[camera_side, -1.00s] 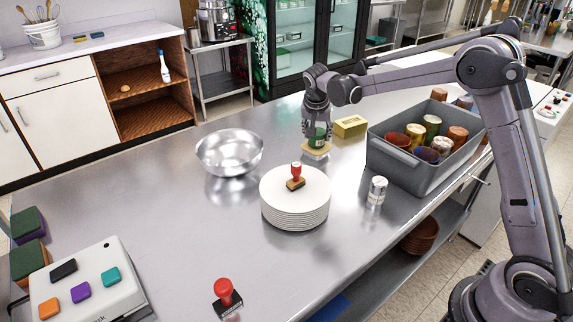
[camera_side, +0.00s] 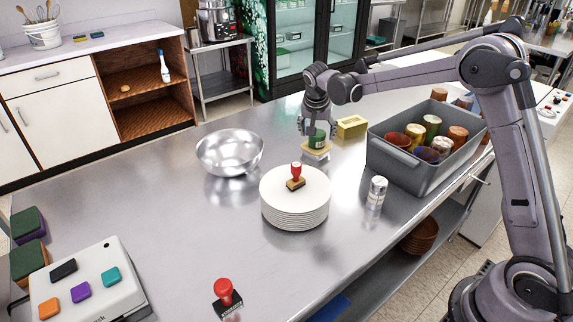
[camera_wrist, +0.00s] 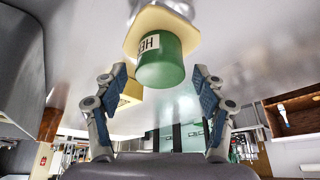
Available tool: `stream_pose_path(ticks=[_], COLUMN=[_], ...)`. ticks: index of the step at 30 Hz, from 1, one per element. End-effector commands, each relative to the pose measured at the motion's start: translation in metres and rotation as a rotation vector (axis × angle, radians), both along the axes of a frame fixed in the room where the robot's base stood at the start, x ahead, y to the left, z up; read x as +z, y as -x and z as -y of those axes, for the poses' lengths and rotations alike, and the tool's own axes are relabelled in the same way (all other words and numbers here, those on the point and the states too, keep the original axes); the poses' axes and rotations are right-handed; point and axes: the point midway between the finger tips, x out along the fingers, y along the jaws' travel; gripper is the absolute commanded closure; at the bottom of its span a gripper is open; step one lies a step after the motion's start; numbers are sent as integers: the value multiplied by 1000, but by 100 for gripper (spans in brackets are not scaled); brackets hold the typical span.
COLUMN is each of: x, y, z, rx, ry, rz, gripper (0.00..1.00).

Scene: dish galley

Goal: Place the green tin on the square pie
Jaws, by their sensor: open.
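The green tin (camera_side: 317,139) stands on the pale yellow square pie (camera_side: 317,153) on the steel counter, behind the stack of plates. In the wrist view the tin (camera_wrist: 162,66) shows a white label with partly visible letters, and its other end rests against the square pie (camera_wrist: 134,42). My gripper (camera_side: 316,125) is just above the tin in the side view. In the wrist view my gripper (camera_wrist: 161,92) has its two blue-padded fingers spread wide, one on each side of the tin, with clear gaps to it. It holds nothing.
A yellow box (camera_side: 351,127) stands close right of my gripper. A stack of white plates (camera_side: 295,212) bearing a red-handled stamp (camera_side: 296,176) is in front. A steel bowl (camera_side: 229,152) stands left, a silver can (camera_side: 376,192) right.

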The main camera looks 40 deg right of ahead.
Motion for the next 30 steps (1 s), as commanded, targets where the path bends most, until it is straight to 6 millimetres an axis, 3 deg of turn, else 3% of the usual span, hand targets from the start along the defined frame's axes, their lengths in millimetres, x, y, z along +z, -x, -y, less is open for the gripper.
stream_pose_path(ticks=[12, 23, 26, 30], x=[73, 104, 110, 121], y=[20, 32, 45, 79], z=[-27, -38, -41, -50], rx=[2, 13, 58, 177], ry=[1, -1, -6, -13], rz=[1, 0, 2, 11], gripper=[30, 30, 30, 30])
